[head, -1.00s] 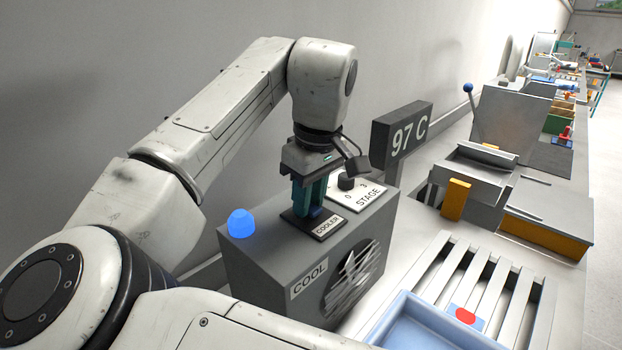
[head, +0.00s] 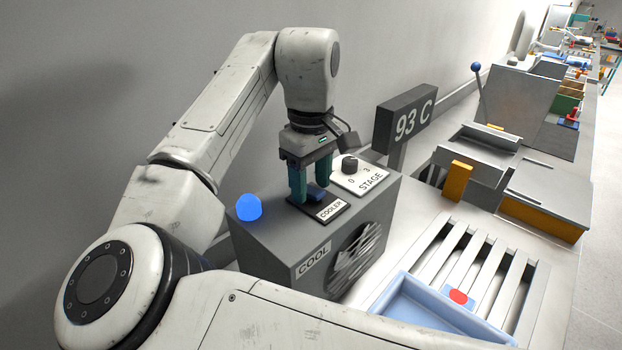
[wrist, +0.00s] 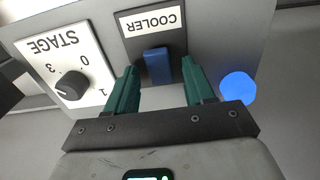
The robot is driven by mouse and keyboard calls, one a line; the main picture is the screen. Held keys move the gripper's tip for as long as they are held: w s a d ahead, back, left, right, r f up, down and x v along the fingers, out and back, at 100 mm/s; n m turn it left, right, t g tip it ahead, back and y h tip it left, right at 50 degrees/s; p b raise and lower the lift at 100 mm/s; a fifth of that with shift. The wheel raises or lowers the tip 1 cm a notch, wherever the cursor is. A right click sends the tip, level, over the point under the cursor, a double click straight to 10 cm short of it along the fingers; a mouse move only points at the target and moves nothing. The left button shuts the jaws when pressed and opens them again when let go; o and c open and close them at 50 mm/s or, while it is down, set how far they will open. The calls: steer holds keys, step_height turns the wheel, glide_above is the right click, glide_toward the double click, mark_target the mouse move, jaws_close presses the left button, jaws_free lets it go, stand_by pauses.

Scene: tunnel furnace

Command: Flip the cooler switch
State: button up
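The cooler switch (head: 316,193) is a blue rocker on a dark plate labelled COOLER, on top of the grey COOL box (head: 268,240). In the wrist view the blue switch (wrist: 158,67) shows upright between and just beyond my fingers. My gripper (head: 309,197) is just above the plate, its two green fingers apart with a clear gap. In the wrist view my gripper (wrist: 160,75) is open and empty, one finger on each side of the switch's near end. Whether a fingertip touches the switch I cannot tell.
A blue lamp (head: 248,207) glows on the box's left. A STAGE knob (head: 349,165) stands close to the right of my gripper. The display (head: 405,120) behind reads 93 C. A pale blue tray (head: 415,310) lies at the front right.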

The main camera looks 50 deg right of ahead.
mark_target(311, 190)
steer(key=shift+r, duration=0.1)
step_height(311, 190, up, 11)
steer(key=shift+f, duration=0.2)
stand_by(0.4)
stand_by(0.6)
